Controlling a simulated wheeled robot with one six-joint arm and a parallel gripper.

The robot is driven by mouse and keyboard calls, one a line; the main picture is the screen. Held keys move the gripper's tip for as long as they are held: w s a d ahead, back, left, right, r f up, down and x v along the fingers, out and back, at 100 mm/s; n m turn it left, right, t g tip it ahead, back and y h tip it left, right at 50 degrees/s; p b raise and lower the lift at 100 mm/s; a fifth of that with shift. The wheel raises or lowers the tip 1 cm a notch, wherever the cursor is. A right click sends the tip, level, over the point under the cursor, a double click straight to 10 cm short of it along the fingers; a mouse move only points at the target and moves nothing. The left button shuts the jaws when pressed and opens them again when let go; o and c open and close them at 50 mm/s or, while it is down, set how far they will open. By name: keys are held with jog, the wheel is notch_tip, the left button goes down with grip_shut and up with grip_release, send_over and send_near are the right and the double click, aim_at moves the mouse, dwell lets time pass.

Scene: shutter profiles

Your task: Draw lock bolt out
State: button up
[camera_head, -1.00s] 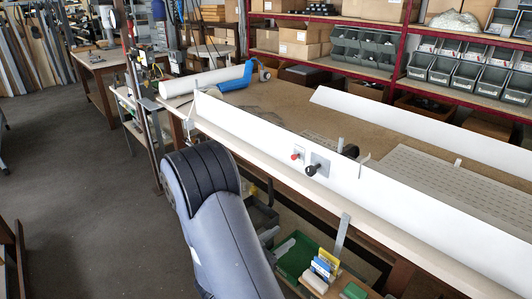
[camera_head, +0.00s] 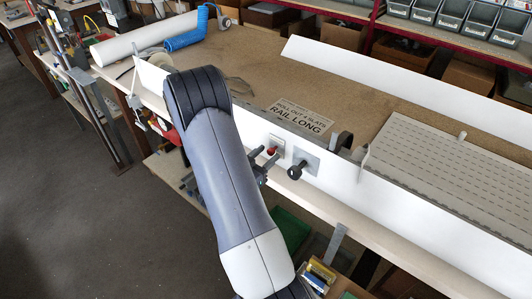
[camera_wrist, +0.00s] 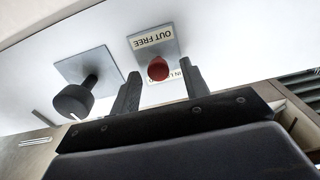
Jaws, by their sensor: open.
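The lock bolt shows as a red knob (camera_wrist: 158,69) on a small grey plate (camera_wrist: 153,42) on the white profile. A label on the plate reads "OUT FREE", upside down in the wrist view; a second label below is partly hidden. In the head view the red knob (camera_head: 272,150) sits left of a black knob (camera_head: 297,168). My gripper (camera_wrist: 160,80) is open and empty. Its two dark fingers stand left and right of the red knob in the wrist view, apart from it. In the head view my gripper (camera_head: 262,165) is close in front of the profile, by the red knob.
The black knob also shows in the wrist view (camera_wrist: 72,101), left of my fingers, on its own square plate. The white profile (camera_head: 345,180) runs along the bench front. A sign (camera_head: 302,116) and a perforated slat panel (camera_head: 450,155) lie behind it.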

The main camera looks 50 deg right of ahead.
jog(key=shift+d, duration=0.2)
jog(key=shift+c, duration=0.4)
grip_shut()
